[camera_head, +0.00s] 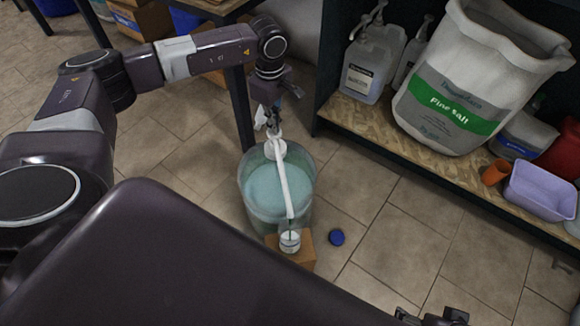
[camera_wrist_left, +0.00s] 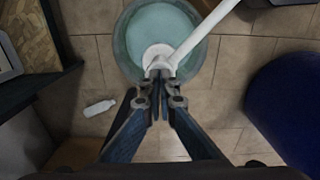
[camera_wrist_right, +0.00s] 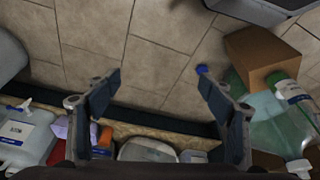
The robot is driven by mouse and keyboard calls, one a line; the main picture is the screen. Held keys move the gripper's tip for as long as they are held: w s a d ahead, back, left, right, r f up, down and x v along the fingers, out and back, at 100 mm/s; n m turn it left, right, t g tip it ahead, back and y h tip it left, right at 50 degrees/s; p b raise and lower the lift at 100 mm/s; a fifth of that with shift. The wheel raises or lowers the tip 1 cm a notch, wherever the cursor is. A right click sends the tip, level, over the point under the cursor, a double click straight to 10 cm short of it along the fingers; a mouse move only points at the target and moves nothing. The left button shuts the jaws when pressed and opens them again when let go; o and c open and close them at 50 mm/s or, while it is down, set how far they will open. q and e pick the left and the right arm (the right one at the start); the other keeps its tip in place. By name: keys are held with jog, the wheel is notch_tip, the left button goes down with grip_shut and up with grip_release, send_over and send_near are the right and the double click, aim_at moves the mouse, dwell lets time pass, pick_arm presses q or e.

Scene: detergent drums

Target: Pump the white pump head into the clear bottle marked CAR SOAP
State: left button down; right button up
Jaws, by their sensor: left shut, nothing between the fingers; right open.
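A clear drum (camera_head: 249,183) of pale teal liquid stands on the floor. The white pump head (camera_head: 275,149) is on top, and its long spout runs toward the front. The spout's end is at the white-topped clear bottle (camera_head: 289,238) on a cardboard box (camera_head: 304,255); I cannot read the bottle's marking. My left gripper (camera_head: 272,130) is shut and empty, directly above the pump head. In the left wrist view its fingertips (camera_wrist_left: 160,76) overlap the pump head (camera_wrist_left: 158,57); contact is unclear. My right gripper (camera_wrist_right: 155,90) is open and empty, away from the drum.
A blue cap (camera_head: 336,237) lies on the tiles beside the box.

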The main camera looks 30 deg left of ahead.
pick_arm(q)
jog(key=shift+s+f+b, duration=0.1)
jog(key=shift+f+b, duration=0.3)
jog(key=shift+f, duration=0.35)
pick_arm(e)
jog(key=shift+v, duration=1.05)
pick_arm(q)
jog(key=shift+r, duration=0.3)
jog(key=shift+r+p, duration=0.45)
jog(key=shift+p, duration=0.15)
jog(key=shift+r+p, duration=0.6)
jog(key=shift+r, duration=0.25)
jog(key=shift+r+p, duration=0.4)
jog(key=shift+r, duration=0.2)
jog(key=shift+r+p, duration=0.6)
jog(key=shift+r, duration=0.3)
pick_arm(e)
notch_tip(320, 180, down, 13)
jog(key=shift+w+a+g, duration=0.2)
jog(key=shift+w+g, duration=0.1)
jog(key=shift+w, duration=0.15)
pick_arm(q)
jog(key=shift+f, duration=0.2)
pick_arm(e)
jog(key=shift+r, duration=0.1)
